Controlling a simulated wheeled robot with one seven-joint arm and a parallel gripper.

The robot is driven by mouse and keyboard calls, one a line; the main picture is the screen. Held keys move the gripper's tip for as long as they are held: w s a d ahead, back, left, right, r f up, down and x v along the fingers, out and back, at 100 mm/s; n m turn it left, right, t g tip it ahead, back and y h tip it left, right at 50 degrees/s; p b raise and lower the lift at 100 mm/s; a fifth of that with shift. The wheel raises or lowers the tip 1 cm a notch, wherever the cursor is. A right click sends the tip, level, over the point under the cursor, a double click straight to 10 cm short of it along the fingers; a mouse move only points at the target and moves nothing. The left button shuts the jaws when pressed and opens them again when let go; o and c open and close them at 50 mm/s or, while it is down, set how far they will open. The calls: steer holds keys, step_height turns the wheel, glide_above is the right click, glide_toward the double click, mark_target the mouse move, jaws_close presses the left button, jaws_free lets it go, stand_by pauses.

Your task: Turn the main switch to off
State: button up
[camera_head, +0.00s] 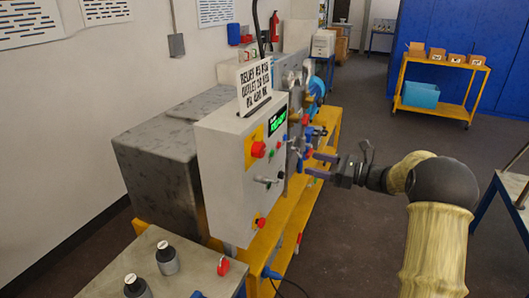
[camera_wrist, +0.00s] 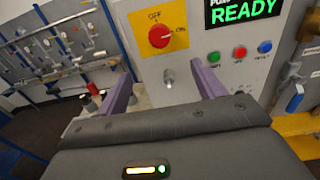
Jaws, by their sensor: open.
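The main switch is a round red knob on a yellow plate (camera_wrist: 137,22), on the front of a grey control box (camera_head: 225,190). In the wrist view the red knob (camera_wrist: 159,37) has OFF printed above it and ON to its right; a pale mark on it seems to face ON. The knob also shows in the head view (camera_head: 258,149). My gripper (camera_head: 309,163) is open and empty, to the right of the box in the head view. In the wrist view its purple fingers (camera_wrist: 162,86) are spread below the knob, apart from it.
A short metal lever (camera_wrist: 168,77) sticks out below the knob. A green READY display (camera_wrist: 243,10) and green, red and blue buttons (camera_wrist: 239,52) are to the right. A red emergency button (camera_head: 260,223) sits lower on the box. Pipes and valves stand behind the box.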

mark_target(263, 151)
steer(key=p+x, duration=0.4)
steer(key=x, duration=1.3)
steer(key=shift+a+p, duration=0.15)
steer(key=shift+p, duration=0.15)
steer(key=c, duration=1)
